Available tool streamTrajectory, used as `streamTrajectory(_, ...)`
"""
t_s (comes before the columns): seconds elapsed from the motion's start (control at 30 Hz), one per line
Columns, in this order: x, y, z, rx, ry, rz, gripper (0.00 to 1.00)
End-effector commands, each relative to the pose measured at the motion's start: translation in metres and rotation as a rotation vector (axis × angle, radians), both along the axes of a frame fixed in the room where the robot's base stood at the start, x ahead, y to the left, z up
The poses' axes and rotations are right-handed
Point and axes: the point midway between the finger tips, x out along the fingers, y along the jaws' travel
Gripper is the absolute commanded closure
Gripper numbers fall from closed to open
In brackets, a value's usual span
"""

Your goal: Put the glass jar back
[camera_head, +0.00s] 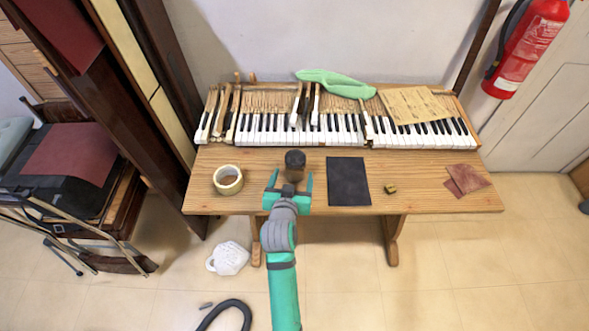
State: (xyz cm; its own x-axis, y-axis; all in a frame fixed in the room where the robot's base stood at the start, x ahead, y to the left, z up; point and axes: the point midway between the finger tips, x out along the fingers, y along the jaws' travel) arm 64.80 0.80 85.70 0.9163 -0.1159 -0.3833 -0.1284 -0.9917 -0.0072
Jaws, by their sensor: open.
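A small jar (295,158) with a dark upper part and a brownish lower part stands upright near the front middle of the wooden bench. My gripper (291,175) is open, with its two green fingers pointing toward the keyboard. The jar's lower part shows between the fingertips, or just beyond them; I cannot tell whether they touch it. The gripper hides the bench just in front of the jar.
On the bench (420,190), a tape roll (228,180) lies left of the jar. A dark flat sheet (348,181), a small brass-coloured block (390,188) and reddish sandpaper pieces (466,179) lie right. Piano keys (280,137) run behind, with a green cloth (335,84) above them.

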Motion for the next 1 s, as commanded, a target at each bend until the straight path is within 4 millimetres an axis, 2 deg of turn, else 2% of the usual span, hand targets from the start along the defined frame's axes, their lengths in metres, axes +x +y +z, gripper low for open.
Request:
streamTrajectory(0.1,-0.021,0.003,0.008,-0.001,0.000,0.001,0.26)
streamTrajectory(0.33,-0.043,0.005,0.018,-0.001,-0.001,0.000,0.26)
streamTrajectory(0.47,-0.053,0.005,0.015,-0.003,0.000,0.006,0.26)
streamTrajectory(0.57,-0.070,0.004,0.003,-0.009,0.000,0.020,0.26)
streamTrajectory(0.8,-0.141,0.002,-0.033,-0.025,-0.018,0.083,0.26)
streamTrajectory(1.0,-0.207,0.002,-0.048,-0.027,-0.044,0.125,0.26)
